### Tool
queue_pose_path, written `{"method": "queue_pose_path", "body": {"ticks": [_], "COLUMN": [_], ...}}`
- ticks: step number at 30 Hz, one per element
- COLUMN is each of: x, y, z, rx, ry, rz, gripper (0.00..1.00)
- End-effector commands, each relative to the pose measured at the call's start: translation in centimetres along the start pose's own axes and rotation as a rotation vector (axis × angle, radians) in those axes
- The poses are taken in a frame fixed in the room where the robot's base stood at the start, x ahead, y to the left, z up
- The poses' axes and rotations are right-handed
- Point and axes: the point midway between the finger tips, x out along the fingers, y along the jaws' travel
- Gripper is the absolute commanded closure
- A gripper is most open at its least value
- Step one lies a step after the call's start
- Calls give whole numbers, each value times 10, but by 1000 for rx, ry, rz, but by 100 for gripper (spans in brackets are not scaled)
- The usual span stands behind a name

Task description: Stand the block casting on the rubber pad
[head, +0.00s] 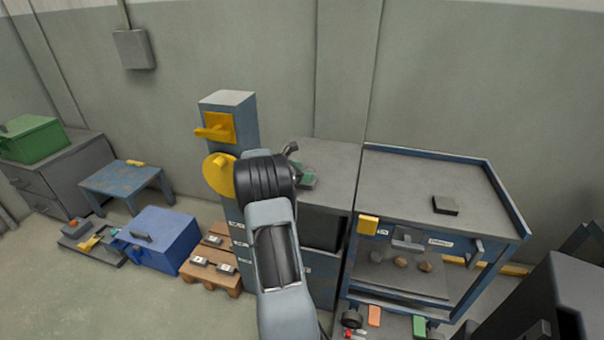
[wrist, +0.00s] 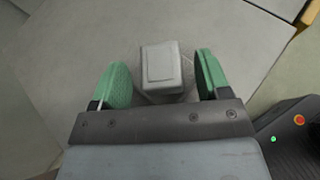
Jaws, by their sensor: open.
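The block casting (wrist: 160,64), a pale grey block with a raised rectangular face, is between the two green fingers of my gripper (wrist: 163,72) in the wrist view. The fingers are open, with a visible gap on each side of it. A slightly darker grey, flat shape (wrist: 172,98) shows around its lower part; I cannot tell whether this is the rubber pad or part of the casting. In the head view my gripper (head: 307,177) is low over the grey cabinet top (head: 338,158), and my arm hides part of that area.
A blue post (head: 229,105) with yellow parts rises to the left. A pallet (head: 212,262) and a blue box (head: 160,240) are on the floor.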

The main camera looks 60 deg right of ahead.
Motion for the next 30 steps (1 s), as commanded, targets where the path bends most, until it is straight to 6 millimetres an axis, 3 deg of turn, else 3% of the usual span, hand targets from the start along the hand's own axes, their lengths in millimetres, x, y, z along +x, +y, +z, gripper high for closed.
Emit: {"method": "queue_pose_path", "body": {"ticks": [15,30], "x": [-68,-75], "y": [1,0], "z": [1,0], "rx": [1,1], "ry": [0,0], "rz": [2,0], "gripper": [30,30]}}
